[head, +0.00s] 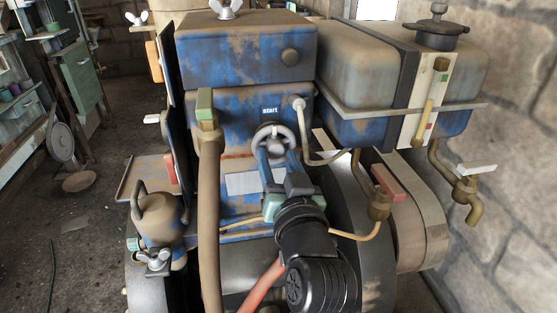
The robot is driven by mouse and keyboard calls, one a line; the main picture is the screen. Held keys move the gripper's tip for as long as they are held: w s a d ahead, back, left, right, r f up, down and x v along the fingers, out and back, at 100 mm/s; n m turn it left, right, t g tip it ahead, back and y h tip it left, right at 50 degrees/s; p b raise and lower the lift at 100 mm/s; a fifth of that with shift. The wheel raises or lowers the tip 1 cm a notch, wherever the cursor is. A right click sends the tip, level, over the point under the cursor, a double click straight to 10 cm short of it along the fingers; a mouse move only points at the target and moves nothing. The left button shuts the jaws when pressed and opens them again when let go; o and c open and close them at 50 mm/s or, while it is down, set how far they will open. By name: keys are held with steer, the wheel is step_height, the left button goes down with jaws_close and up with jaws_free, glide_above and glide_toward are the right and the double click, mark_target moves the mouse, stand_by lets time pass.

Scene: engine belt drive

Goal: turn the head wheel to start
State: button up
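The head wheel (273,133) is a small grey hand wheel on the front of the worn blue engine. It sits just below a small blue "start" label (270,111). My gripper (277,162) reaches up from below, at the lower part of the wheel. Its fingers overlap the wheel's lower rim and middle in the head view. Whether they touch or grip the wheel cannot be told. The lower part of the wheel is partly hidden behind the fingers.
An oil can (160,218) stands at lower left.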

steer(key=shift+o, duration=0.9)
steer(key=shift+s, duration=0.1)
steer(key=s+d+b, duration=0.1)
steer(key=s+d, duration=0.1)
steer(key=s, duration=1)
steer(key=shift+s+d, duration=0.25)
steer(key=shift+s, duration=0.05)
steer(key=s+a+r+t+h+p, duration=0.1)
steer(key=s+r+t+p, duration=0.1)
steer(key=r, duration=1.2)
steer(key=s+r+t+h+p, duration=0.1)
steer(key=r+t+p, duration=0.3)
steer(key=r, duration=1)
steer(key=s+a+r+t+h+p, duration=0.1)
steer(key=s+r+t+p, duration=0.2)
steer(key=r, duration=1.2)
steer(key=shift+a+n+t+p, duration=0.3)
steer(key=shift+t+p, duration=0.1)
steer(key=shift+p, duration=0.65)
